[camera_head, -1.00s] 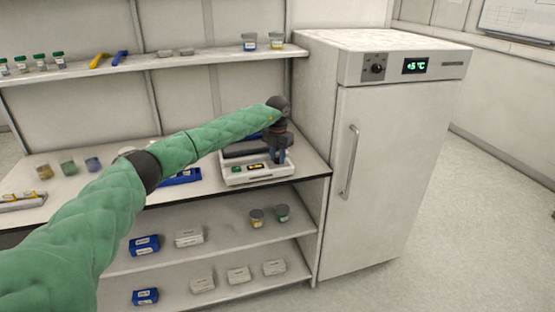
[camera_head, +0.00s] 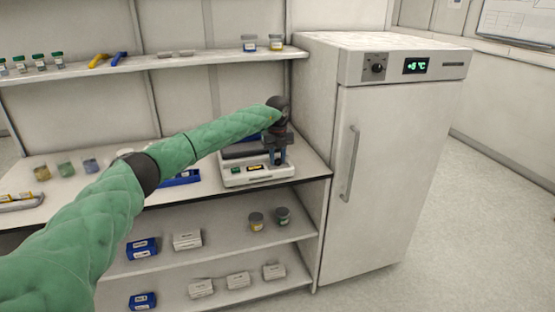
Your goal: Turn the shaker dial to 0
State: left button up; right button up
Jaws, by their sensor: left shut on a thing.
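The shaker (camera_head: 231,181) is a white device with a dark top, standing at the right end of the bench beside the fridge. Its front face carries a green button and a small lit display (camera_head: 255,168), too small to read. My left arm, in a green sleeve, reaches in from the left. My left gripper (camera_head: 277,163) points down at the right end of the shaker's front, with its fingers shut on the dial. The gripper hides the dial, so its setting cannot be read. My right gripper is not in view.
A white fridge (camera_head: 375,190) with a +5 °C display stands close on the right. An upper shelf (camera_head: 200,58) runs above the bench with jars and tools. Jars and a blue tray (camera_head: 182,179) sit left of the shaker. Lower shelves hold boxes and jars.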

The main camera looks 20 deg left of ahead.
pick_arm(q)
jog(key=n, duration=0.5)
jog(key=shift+w+r+n, duration=0.1)
jog(key=shift+r+n, duration=0.1)
jog(key=shift+n, duration=0.1)
jog(key=n, duration=0.5)
jog(key=shift+n, duration=0.3)
jog(key=o, duration=1)
jog(key=shift+f, duration=0.2)
